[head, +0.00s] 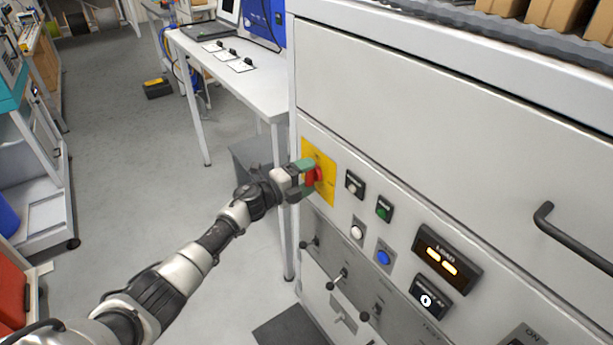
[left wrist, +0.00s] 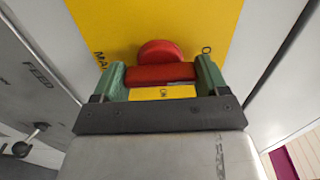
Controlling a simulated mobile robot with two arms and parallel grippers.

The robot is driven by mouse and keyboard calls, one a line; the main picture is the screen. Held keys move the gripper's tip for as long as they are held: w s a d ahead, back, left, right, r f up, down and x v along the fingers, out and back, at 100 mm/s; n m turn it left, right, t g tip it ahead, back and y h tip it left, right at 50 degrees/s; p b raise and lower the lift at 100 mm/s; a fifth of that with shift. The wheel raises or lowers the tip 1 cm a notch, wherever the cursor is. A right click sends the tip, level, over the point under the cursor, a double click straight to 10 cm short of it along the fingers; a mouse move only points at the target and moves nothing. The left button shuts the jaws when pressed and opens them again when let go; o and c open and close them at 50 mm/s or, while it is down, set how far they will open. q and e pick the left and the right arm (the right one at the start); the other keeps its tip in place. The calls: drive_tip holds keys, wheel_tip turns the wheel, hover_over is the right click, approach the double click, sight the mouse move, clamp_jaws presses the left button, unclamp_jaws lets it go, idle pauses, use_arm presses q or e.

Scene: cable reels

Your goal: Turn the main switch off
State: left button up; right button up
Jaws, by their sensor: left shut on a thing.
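The main switch is a red rotary handle (head: 317,174) on a yellow plate (head: 329,184) at the left end of the grey cabinet's front. My left gripper (head: 306,176) is at the switch, with its green fingers on either side of the red handle. In the left wrist view the red handle (left wrist: 160,73) lies crosswise between the two green fingertips (left wrist: 160,78), which are shut on it. The yellow plate (left wrist: 205,25) shows behind it, its lettering partly hidden by the fingers. My right gripper is not in view.
Push buttons, including a green (head: 384,210) and a blue one (head: 384,257), sit right of the plate. Small levers (head: 338,280) are below. A drawer handle (head: 545,215) juts out at right.

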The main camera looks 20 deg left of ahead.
use_arm(q)
drive_tip(key=o, duration=0.9)
drive_tip(key=shift+o, duration=0.2)
drive_tip(key=b+v, duration=0.1)
drive_tip(key=v, duration=1)
drive_tip(key=shift+w, duration=0.1)
